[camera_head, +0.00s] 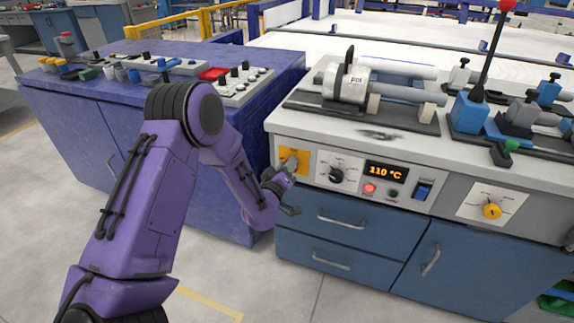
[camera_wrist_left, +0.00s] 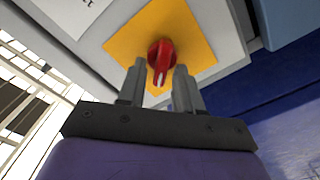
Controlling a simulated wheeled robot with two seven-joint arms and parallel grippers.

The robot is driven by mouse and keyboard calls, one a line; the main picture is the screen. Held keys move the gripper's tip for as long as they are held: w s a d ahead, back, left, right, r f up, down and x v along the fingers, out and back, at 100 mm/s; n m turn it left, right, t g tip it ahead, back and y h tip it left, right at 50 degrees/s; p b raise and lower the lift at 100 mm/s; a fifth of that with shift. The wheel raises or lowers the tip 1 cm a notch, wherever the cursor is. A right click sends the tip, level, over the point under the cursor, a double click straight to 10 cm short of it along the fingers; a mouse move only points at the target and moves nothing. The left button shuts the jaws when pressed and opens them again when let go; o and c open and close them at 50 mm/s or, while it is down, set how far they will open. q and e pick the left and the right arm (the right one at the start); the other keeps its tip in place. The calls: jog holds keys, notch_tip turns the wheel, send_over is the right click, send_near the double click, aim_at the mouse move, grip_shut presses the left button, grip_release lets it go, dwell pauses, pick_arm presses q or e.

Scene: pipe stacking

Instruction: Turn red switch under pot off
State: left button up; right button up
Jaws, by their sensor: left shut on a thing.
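The red switch (camera_wrist_left: 161,55) is a rotary knob on a yellow plate (camera_wrist_left: 185,20) in the left wrist view. In the head view the yellow plate (camera_head: 294,160) is at the left end of the bench's front panel, and my gripper mostly hides the knob. My left gripper (camera_wrist_left: 158,72) has a finger on each side of the knob and is shut on it. In the head view my left gripper (camera_head: 287,166) reaches the plate from the left front. The pot (camera_head: 346,83), a silver cylinder with a dark handle, lies on the bench top above. My right gripper is not in view.
A purple cabinet (camera_head: 70,110) stands close on the left. Blue drawers (camera_head: 345,235) lie below the panel.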

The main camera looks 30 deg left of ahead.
pick_arm(q)
jog(key=shift+s+a+f+n, duration=0.1)
jog(key=shift+f+n, duration=0.1)
jog(key=shift+n, duration=1.35)
jog(key=shift+f+n, duration=0.2)
jog(key=shift+n, duration=1.3)
jog(key=shift+s+a+f+n, duration=0.1)
jog(key=shift+f+n, duration=0.1)
jog(key=shift+n, duration=1.35)
jog(key=o, duration=0.7)
jog(key=shift+c, duration=0.2)
jog(key=shift+r, duration=0.1)
jog(key=v, duration=1)
jog(key=shift+s, duration=0.25)
